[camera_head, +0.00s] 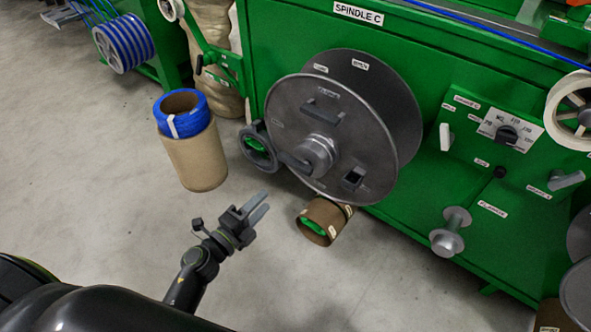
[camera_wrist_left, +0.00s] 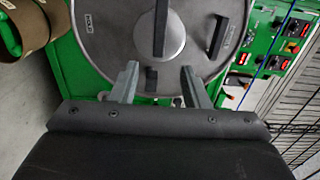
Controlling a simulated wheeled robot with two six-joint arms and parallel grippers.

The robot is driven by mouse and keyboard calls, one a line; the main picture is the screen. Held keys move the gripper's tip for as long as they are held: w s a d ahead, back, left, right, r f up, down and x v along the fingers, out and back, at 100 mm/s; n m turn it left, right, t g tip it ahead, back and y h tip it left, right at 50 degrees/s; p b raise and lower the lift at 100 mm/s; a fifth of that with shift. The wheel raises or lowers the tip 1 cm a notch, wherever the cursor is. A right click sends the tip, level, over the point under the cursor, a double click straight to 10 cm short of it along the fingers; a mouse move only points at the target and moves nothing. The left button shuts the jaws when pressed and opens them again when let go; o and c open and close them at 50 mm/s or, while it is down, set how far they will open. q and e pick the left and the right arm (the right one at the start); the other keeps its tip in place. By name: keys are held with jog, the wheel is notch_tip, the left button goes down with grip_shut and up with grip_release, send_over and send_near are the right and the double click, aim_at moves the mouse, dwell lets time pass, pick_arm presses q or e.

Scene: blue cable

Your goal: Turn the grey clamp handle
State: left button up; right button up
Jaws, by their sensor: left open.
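A large grey spool disc (camera_head: 300,125) stands upright on the front of the green machine. In the left wrist view the handle (camera_wrist_left: 160,28) is a dark bar across the hub (camera_wrist_left: 160,50). My left gripper (camera_head: 256,207) is open and empty, below and left of the disc and apart from the handle. In the left wrist view its two fingers (camera_wrist_left: 160,84) show against the lower part of the disc. My right gripper is not in view.
A black handwheel (camera_head: 257,147) sits left of the disc. A brown tube (camera_head: 322,220) with green inside lies below it. A cardboard drum with a blue coil (camera_head: 183,122) stands on the left. A knob panel (camera_head: 507,132) is at right. Floor around my gripper is clear.

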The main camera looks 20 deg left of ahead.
pick_arm(q)
send_near(297, 169)
jog(key=w, duration=0.2)
jog(key=x, duration=0.3)
jog(key=b+x, duration=0.1)
jog(key=x, duration=0.2)
jog(key=shift+d, duration=0.3)
jog(key=shift+w+d, duration=0.25)
jog(key=shift+w, duration=0.45)
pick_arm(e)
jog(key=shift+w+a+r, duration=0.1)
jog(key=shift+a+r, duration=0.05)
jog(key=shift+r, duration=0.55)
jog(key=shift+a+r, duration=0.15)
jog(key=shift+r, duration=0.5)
pick_arm(q)
grip_shut()
